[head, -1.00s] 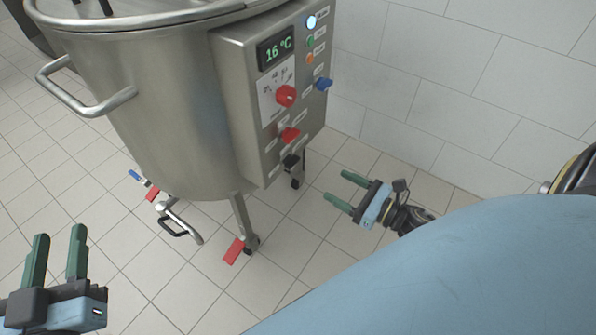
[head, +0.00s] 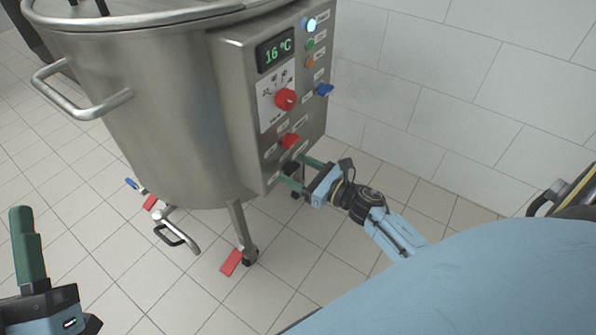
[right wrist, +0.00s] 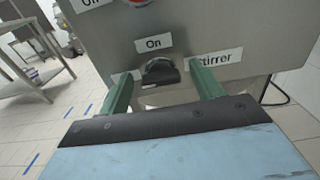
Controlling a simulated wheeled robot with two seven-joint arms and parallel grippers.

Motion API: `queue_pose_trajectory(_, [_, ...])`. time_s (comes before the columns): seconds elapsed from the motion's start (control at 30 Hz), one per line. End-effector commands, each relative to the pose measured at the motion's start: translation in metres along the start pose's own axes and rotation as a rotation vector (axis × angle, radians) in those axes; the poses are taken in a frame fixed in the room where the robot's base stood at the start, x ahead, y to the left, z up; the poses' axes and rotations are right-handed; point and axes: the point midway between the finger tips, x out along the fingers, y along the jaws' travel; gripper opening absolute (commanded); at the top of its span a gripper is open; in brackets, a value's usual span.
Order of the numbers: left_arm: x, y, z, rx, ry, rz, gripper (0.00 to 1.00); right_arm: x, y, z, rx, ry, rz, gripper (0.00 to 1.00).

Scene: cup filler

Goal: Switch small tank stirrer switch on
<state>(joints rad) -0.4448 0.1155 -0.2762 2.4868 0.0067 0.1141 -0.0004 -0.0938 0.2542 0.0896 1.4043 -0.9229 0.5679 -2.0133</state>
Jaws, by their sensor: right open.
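The stirrer switch (right wrist: 160,72) is a black rotary knob low on the tank's control panel (head: 225,75). In the right wrist view it has an "On" label above it and a "Stirrer" label to its right. My right gripper (head: 290,168) is open at the panel's lower edge, its two green fingers on either side of the knob. Whether they touch it cannot be told. In the head view the knob is largely hidden by the fingers. My left gripper (head: 25,240) is at the lower left, away from the tank, its fingers lined up in the view.
The steel tank (head: 160,130) stands on legs with castors. Above the stirrer knob are a red switch (head: 290,141), a red dial (head: 286,99), a blue switch (head: 324,89) and a 16 °C display (head: 275,51). A tiled wall (head: 440,80) stands behind.

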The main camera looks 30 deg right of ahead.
Motion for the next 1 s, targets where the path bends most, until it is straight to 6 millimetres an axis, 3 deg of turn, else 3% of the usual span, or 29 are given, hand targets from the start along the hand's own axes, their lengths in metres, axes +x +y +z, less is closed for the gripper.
queue_pose_trajectory(0.23, [0.0001,0.0001,-0.0001,0.0,0.001,0.0,0.36,0.0003,0.0003,-0.0001,0.001,0.001,0.0,0.63])
queue_pose_trajectory(0.57, [0.0,0.0,0.0002,0.0,0.0,0.0,0.36,0.0,0.0004,-0.0003,0.001,0.001,0.0,0.21])
queue_pose_trajectory(1.0, [0.0012,0.0,0.0025,-0.001,-0.024,-0.001,0.36,-0.0001,0.0,-0.0003,0.108,0.001,0.0,0.21])
